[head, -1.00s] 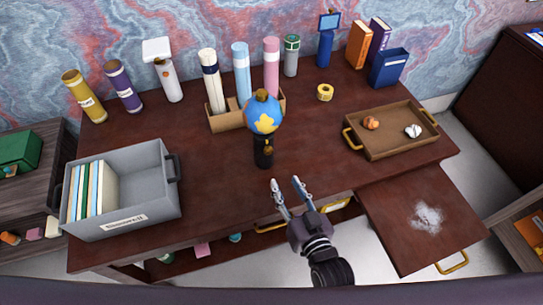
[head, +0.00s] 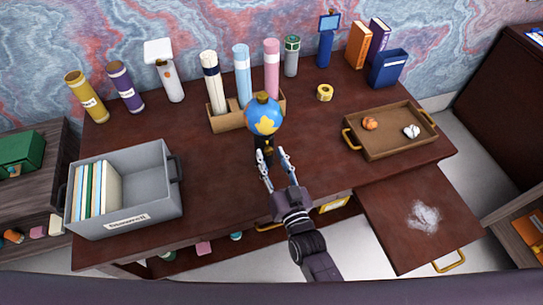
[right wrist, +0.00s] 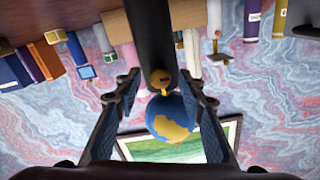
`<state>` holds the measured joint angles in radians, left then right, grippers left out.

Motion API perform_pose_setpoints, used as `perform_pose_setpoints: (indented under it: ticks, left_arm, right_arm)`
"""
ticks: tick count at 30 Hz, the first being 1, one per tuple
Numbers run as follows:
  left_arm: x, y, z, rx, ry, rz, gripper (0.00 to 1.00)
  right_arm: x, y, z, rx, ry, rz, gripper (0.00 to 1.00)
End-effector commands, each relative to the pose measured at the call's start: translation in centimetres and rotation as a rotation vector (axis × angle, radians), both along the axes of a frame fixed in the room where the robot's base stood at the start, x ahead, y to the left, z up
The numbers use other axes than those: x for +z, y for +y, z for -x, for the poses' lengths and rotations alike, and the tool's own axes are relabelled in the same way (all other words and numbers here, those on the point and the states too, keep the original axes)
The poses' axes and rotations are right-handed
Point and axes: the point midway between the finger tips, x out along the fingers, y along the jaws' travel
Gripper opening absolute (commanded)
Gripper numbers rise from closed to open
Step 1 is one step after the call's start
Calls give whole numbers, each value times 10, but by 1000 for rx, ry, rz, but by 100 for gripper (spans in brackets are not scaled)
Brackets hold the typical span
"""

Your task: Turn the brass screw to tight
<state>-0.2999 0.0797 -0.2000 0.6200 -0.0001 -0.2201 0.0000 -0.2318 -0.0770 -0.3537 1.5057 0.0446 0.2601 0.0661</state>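The brass screw (right wrist: 160,78) is on the front of the black base (right wrist: 150,35) of a small blue and yellow globe (head: 265,118). The right wrist view is upside down, with the globe (right wrist: 172,118) below the screw. My right gripper (head: 271,155) is open in front of the base. In the right wrist view its fingers (right wrist: 160,88) stand wide apart, one on each side of the screw. I see no contact with the screw. The fingers partly hide the base in the head view. My left gripper is not in view.
A holder (head: 231,122) with rolled tubes stands behind the globe. A grey file box (head: 150,190) is at the left, and a brown tray (head: 385,150) with small items at the right. A pulled-out board (head: 390,225) juts from the desk's front right.

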Motion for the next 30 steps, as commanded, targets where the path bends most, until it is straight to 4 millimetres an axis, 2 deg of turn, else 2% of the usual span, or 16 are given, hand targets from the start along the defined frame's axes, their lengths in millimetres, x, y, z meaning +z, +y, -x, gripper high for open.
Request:
perform_pose_setpoints:
  ticks: [7,17,30]
  left_arm:
    - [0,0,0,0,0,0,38]
    - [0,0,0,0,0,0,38]
    - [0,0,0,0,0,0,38]
  right_arm:
    - [0,0,-1,0,0,0,37]
    - [0,0,-1,0,0,1,1]
    - [0,0,0,1,23,-68,0]
